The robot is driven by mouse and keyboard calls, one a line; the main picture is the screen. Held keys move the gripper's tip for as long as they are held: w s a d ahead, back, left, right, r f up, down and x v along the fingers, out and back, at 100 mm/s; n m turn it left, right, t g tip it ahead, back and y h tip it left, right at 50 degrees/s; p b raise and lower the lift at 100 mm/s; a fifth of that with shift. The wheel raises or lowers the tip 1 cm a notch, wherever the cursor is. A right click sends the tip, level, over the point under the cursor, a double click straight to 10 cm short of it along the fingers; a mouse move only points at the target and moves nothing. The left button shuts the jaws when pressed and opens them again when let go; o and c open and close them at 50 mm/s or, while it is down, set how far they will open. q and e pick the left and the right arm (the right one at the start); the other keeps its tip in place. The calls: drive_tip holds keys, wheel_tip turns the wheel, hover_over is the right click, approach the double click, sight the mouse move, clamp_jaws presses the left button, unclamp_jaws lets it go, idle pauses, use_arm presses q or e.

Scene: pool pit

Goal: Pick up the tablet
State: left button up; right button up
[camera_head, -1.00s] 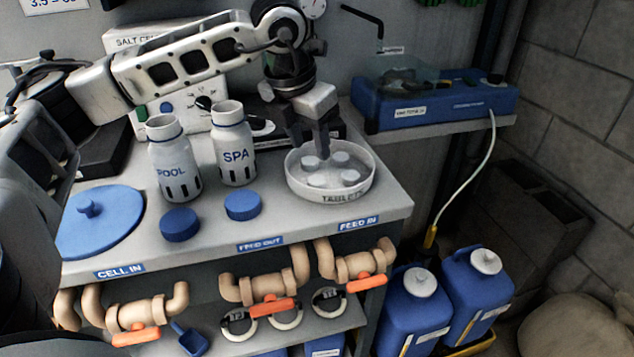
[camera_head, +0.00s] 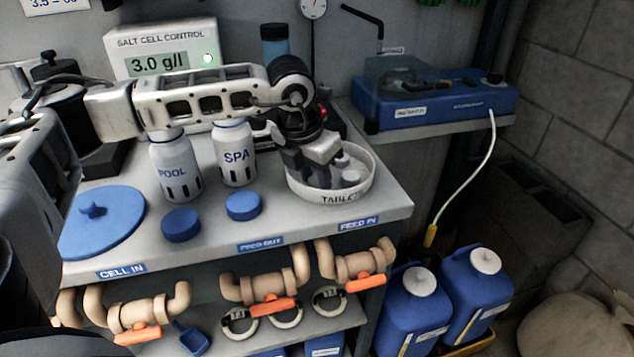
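White round tablets (camera_head: 351,175) lie in a shallow round dish (camera_head: 345,197) labelled for tablets, at the right end of the grey bench top. My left gripper (camera_head: 308,178) points down into the left part of the dish, among the tablets. Its fingers and wrist hide the dish's left side and some of the tablets. I cannot tell whether the fingers are open or closed on a tablet. My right gripper is not in view.
The POOL bottle (camera_head: 174,172) and SPA bottle (camera_head: 236,155) stand open, left of the dish. A blue device (camera_head: 440,100) sits on the right shelf.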

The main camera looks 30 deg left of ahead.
use_arm(q)
drive_tip(key=shift+c, duration=1.2)
drive_tip(key=shift+r, duration=0.15)
